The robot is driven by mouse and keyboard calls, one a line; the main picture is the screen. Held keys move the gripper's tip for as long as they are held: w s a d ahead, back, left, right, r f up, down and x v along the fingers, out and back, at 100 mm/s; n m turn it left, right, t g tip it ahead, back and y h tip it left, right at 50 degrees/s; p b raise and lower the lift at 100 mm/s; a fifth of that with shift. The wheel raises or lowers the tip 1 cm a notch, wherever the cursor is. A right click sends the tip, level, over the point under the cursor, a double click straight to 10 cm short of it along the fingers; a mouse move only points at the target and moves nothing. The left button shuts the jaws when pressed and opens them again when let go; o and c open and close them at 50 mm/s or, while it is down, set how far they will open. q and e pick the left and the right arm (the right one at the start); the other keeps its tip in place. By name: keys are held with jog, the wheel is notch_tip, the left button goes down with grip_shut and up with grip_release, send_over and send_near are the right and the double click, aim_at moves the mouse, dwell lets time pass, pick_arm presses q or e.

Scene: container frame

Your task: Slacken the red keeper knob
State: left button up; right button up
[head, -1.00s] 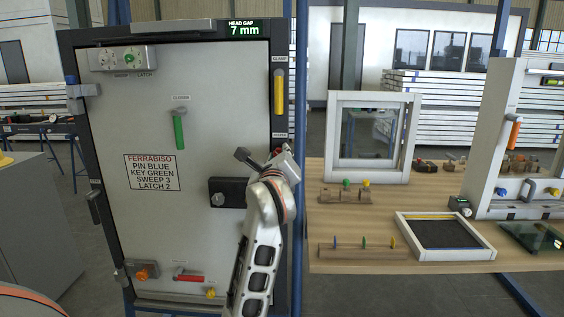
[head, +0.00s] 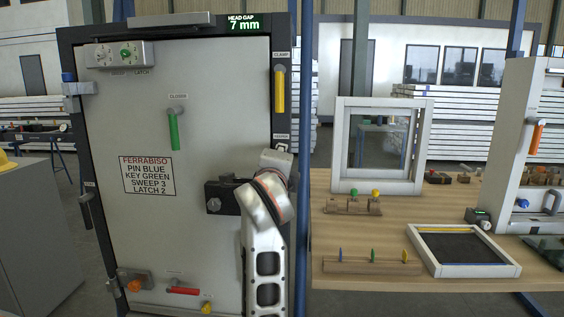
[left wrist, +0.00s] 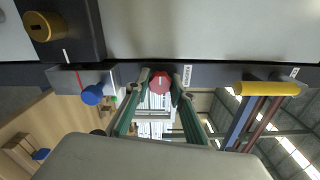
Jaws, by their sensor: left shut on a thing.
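The red keeper knob (left wrist: 160,82) shows in the left wrist view, with a pale line on its face. It is mounted on the dark frame edge beside a small white label. My left gripper (left wrist: 161,85) is shut on it, one green-grey finger on each side. In the head view my left wrist covers the knob and the fingertips, at the right edge of the door frame (head: 282,125). My right gripper is in neither view.
The yellow clamp handle (head: 280,90) hangs above my left wrist. A dark latch block (head: 225,193) is left of it. A wooden bench (head: 340,225) with frames stands on the right.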

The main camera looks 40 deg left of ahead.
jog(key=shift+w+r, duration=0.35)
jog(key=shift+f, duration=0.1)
pick_arm(q)
jog(key=o, duration=1.1)
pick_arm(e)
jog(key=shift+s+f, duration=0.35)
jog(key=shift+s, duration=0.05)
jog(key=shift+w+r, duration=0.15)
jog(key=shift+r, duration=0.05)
